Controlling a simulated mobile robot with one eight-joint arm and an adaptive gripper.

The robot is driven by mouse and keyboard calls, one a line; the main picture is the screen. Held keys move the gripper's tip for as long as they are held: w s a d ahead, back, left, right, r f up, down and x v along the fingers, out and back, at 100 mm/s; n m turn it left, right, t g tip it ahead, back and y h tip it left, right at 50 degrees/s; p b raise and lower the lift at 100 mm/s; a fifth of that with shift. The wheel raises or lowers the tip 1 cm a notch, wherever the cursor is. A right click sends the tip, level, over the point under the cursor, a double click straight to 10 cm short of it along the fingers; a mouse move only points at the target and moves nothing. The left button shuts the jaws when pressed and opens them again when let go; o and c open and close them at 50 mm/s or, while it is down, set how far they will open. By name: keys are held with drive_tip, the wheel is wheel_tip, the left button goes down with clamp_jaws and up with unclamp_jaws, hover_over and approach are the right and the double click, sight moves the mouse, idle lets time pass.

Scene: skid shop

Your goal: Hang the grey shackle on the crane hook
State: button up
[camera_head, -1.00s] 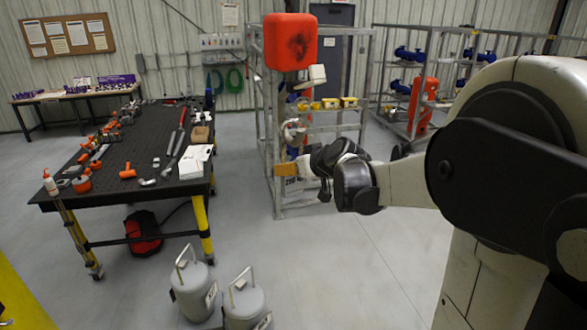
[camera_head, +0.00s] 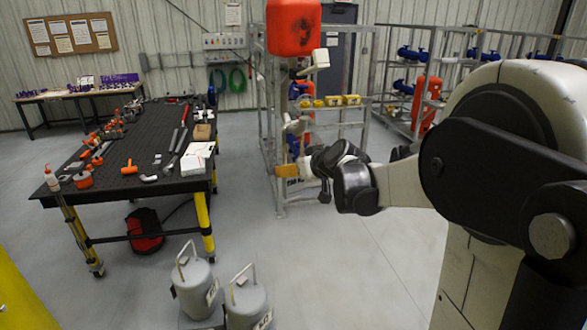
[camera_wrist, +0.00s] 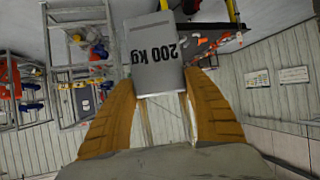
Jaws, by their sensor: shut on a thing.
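My gripper (camera_head: 287,171) reaches left across the middle of the head view, in front of the metal frame. In the wrist view its two orange-brown fingers (camera_wrist: 160,98) stand either side of a grey block marked "200 kg" (camera_wrist: 154,55). The block sits at the fingertips and fills the space between them. In the head view it is too small or hidden to make out. I cannot clearly identify the grey shackle or the crane hook. A red hoist-like housing (camera_head: 293,27) is above and beyond my gripper, with a pale part (camera_head: 320,59) beside its lower end.
A black workbench (camera_head: 110,163) with tools stands at the left. Two grey cylinders with handles, one (camera_head: 193,287) and another (camera_head: 245,305), stand on the floor in front. Metal racks (camera_head: 373,80) line the back. The floor at centre right is clear.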

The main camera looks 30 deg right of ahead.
idle(0.3)
drive_tip(key=o, duration=0.9)
drive_tip(key=shift+s, duration=0.1)
drive_tip(key=v, duration=1.2)
drive_tip(key=s+a+f+g+b, duration=0.1)
drive_tip(key=s+a+f+b, duration=0.3)
drive_tip(key=f, duration=0.3)
drive_tip(key=s+a+f+g+y+b, duration=0.1)
drive_tip(key=a+f+b, duration=0.3)
drive_tip(key=f+b, duration=0.3)
drive_tip(key=s+a+f+g+b, duration=0.1)
drive_tip(key=s+a+f+b, duration=0.2)
drive_tip(key=a+f+b, duration=0.3)
drive_tip(key=s+a+f+b, duration=0.1)
drive_tip(key=s+f+b, duration=0.3)
drive_tip(key=f, duration=0.4)
drive_tip(key=s+a+f+g+h+b, duration=0.1)
drive_tip(key=s+a+f+b, duration=0.1)
drive_tip(key=s+f+b, duration=0.2)
drive_tip(key=s+a+f+g+b, duration=0.1)
drive_tip(key=s+f+b, duration=0.3)
drive_tip(key=f+b, duration=0.4)
drive_tip(key=shift+a+f, duration=0.2)
drive_tip(key=shift+f, duration=2.4)
